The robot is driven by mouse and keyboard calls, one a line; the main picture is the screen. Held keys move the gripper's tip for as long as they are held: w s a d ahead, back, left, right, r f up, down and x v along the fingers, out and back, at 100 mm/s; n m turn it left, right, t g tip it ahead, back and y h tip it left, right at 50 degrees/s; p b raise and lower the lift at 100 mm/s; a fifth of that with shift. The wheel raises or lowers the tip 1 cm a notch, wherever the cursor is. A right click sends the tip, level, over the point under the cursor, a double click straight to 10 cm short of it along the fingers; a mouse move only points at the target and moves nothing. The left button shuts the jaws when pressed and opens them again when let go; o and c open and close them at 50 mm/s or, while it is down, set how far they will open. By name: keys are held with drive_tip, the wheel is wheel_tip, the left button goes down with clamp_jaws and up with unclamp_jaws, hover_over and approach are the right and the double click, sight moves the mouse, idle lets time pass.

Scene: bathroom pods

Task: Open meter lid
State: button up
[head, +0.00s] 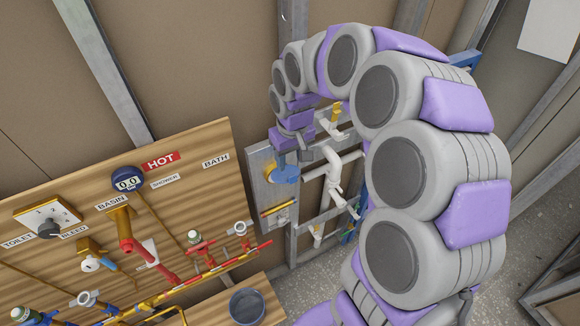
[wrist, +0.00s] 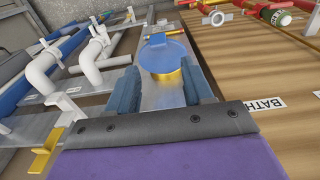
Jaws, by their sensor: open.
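The water meter has a round blue lid (wrist: 164,56) over a brass-coloured body (wrist: 167,83), mounted on a grey metal plate (wrist: 162,108). The lid lies over the body, with a small blue tab at its far edge in the wrist view. The lid (head: 284,174) also shows in the head view, partly behind my arm's end. My gripper (wrist: 160,70) is open and empty. Its two blue-grey fingers are on either side of the meter in the wrist view. I cannot tell whether they touch it. In the head view my gripper (head: 297,150) is close to the lid.
White pipes (head: 335,165) with fittings run beside the plate. A wooden panel (head: 190,160) with valves, red pipes, labels and a digital gauge (head: 127,181) stands to the left in the head view. A dark cup (head: 247,306) sits below. Metal studs frame the wall.

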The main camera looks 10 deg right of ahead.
wheel_tip(320, 180, up, 12)
drive_tip(key=b, duration=0.1)
drive_tip(key=shift+s+r, duration=0.2)
drive_tip(key=shift+s, duration=0.15)
drive_tip(key=s+d+f+m+g+b, duration=0.1)
drive_tip(key=s+d+f+b, duration=0.1)
drive_tip(key=s+f+b, duration=0.8)
drive_tip(key=s+d+f+m+g+b, duration=0.1)
drive_tip(key=s+f+m+b, duration=0.1)
drive_tip(key=s+f+b, duration=0.9)
drive_tip(key=s+f, duration=0.9)
drive_tip(key=s, duration=0.1)
drive_tip(key=shift+s+d+f+m, duration=0.2)
drive_tip(key=shift+d+m, duration=0.1)
drive_tip(key=shift+d, duration=0.05)
